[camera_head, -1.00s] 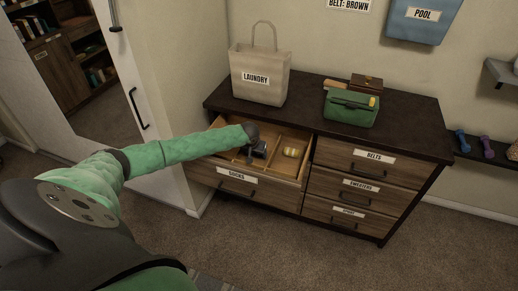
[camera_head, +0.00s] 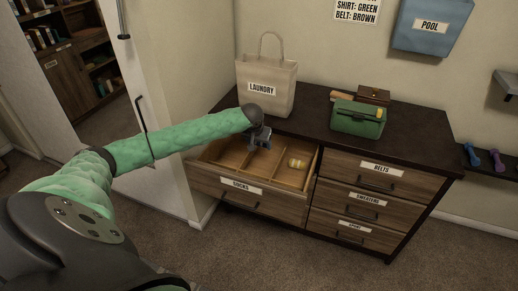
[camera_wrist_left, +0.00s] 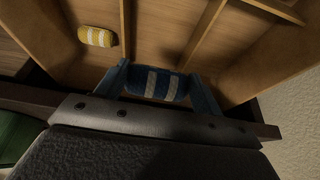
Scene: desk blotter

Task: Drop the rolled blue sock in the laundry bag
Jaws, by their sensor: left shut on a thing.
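The rolled blue sock (camera_wrist_left: 158,84) with pale stripes shows in the left wrist view between the fingers of my left gripper (camera_wrist_left: 160,88), which is shut on it. In the head view my left gripper (camera_head: 260,138) is over the back part of the open drawer (camera_head: 226,176), just in front of the dresser top; the sock is hard to make out there. The beige laundry bag (camera_head: 268,92), labelled LAUNDRY with a loop handle, stands upright on the left end of the dresser top, behind and above the gripper. My right gripper is not in view.
A yellow striped rolled sock (camera_head: 297,163) lies in a right compartment of the divided drawer; it also shows in the left wrist view (camera_wrist_left: 97,37). A green box (camera_head: 357,118) and a brown box (camera_head: 373,94) stand on the dresser top (camera_head: 412,135).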

